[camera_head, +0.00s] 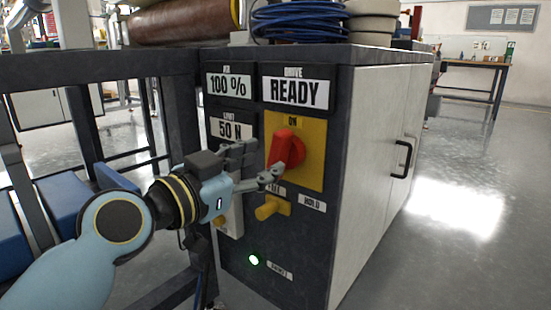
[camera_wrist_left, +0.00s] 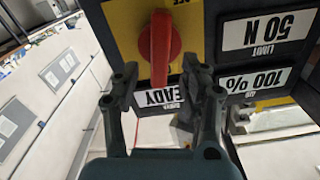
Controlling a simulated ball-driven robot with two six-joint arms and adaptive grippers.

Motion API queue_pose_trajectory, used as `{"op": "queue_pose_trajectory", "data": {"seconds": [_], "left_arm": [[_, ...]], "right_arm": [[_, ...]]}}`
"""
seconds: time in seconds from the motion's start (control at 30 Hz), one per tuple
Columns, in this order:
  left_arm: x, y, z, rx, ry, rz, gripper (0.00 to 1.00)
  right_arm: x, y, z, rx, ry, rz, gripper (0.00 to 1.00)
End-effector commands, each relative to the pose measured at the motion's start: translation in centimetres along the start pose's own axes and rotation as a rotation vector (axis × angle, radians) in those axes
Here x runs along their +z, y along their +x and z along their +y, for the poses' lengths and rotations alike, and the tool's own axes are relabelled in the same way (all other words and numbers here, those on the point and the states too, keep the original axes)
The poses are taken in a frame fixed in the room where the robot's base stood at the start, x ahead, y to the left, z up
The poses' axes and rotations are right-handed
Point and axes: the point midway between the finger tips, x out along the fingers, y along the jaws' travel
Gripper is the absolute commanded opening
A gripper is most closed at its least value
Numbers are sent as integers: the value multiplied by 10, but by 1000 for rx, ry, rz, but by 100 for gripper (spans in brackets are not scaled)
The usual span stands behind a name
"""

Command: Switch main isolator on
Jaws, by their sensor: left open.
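The main isolator is a red rotary handle (camera_head: 287,147) on a yellow plate (camera_head: 312,170), with an ON label above it, on the dark front of a cabinet. My left gripper (camera_head: 262,163) is open, just left of and in front of the handle. In the left wrist view the panel appears upside down. There the red handle (camera_wrist_left: 160,48) stands upright in the picture, beyond and roughly between the two spread fingertips (camera_wrist_left: 165,82). I cannot tell whether a finger touches it. My right gripper is not in view.
Displays above read 100 % (camera_head: 229,86) and READY (camera_head: 296,92); 50 N (camera_head: 232,130) is at left. A blue cable coil (camera_head: 297,20) lies on top. Floor at right is clear.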

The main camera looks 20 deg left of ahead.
Motion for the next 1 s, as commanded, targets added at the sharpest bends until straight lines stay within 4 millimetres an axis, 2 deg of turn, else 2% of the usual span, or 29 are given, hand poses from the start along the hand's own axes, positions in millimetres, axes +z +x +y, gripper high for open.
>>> {"op": "queue_pose_trajectory", "data": {"seconds": [0.1,0.27,0.63,0.9,0.97,1.0], "left_arm": [[1,22,0,-1,-3,1,44],[2,40,0,0,-2,-2,44],[1,45,0,1,0,-3,43],[1,45,0,1,0,-3,8],[1,45,0,1,0,-3,0],[1,45,0,1,0,-3,0]], "right_arm": [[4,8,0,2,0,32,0],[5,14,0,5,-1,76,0],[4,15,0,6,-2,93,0],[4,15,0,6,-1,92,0],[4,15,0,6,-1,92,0],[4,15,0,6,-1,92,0]]}}
